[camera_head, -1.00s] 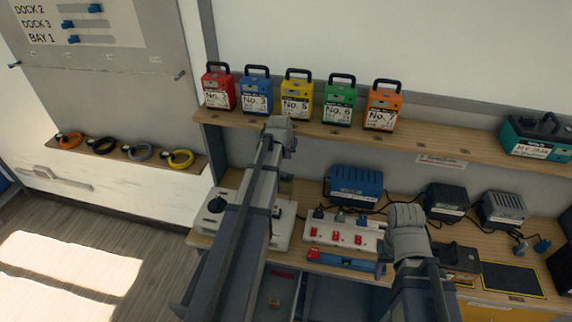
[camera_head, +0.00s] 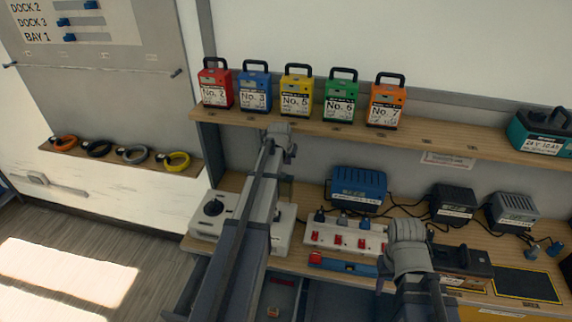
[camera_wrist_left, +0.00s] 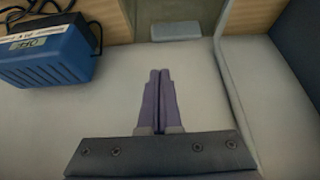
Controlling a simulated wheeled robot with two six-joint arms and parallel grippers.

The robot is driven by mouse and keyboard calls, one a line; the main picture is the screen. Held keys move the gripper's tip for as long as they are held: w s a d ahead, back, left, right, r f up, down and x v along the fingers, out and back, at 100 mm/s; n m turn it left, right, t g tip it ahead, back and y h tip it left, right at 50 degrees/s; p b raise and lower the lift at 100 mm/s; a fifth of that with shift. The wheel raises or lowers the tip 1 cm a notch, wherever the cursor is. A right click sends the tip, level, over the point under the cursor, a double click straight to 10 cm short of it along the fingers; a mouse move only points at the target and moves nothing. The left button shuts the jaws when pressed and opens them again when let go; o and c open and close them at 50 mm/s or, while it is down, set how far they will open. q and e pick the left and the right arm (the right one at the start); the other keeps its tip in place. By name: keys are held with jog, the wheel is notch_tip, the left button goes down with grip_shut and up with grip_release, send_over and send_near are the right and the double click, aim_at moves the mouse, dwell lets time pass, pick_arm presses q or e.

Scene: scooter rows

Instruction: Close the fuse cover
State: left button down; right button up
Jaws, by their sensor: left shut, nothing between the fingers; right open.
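I cannot pick out the fuse cover for sure. A white switch box with a black knob (camera_head: 211,208) stands on the bench at the left, partly hidden by my left arm. My left gripper (camera_wrist_left: 160,75) is shut and empty in the left wrist view, in front of a pale grey panel (camera_wrist_left: 115,130). A small grey block (camera_wrist_left: 175,31) lies beyond its tips, apart from them. In the head view, my left arm's wrist (camera_head: 280,138) is below the shelf, its fingers hidden. My right arm's wrist (camera_head: 407,243) is over the bench by the power strip; its fingers are mostly hidden.
Several numbered battery packs (camera_head: 296,91) stand on the shelf (camera_head: 330,131). A blue charger (camera_head: 358,187) and darker chargers (camera_head: 453,203) with cables sit on the bench. A white power strip (camera_head: 345,238) with red switches lies between my arms. Open floor (camera_head: 120,250) is at the left.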

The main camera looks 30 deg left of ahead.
pick_arm(q)
jog(key=s, duration=0.2)
jog(key=s+f, duration=0.1)
jog(key=shift+d+f, duration=0.1)
jog(key=shift+d, duration=0.3)
jog(key=shift+w, duration=0.1)
pick_arm(e)
jog(key=shift+f, duration=0.65)
pick_arm(q)
jog(key=shift+f, duration=0.1)
pick_arm(e)
jog(key=shift+f, duration=0.1)
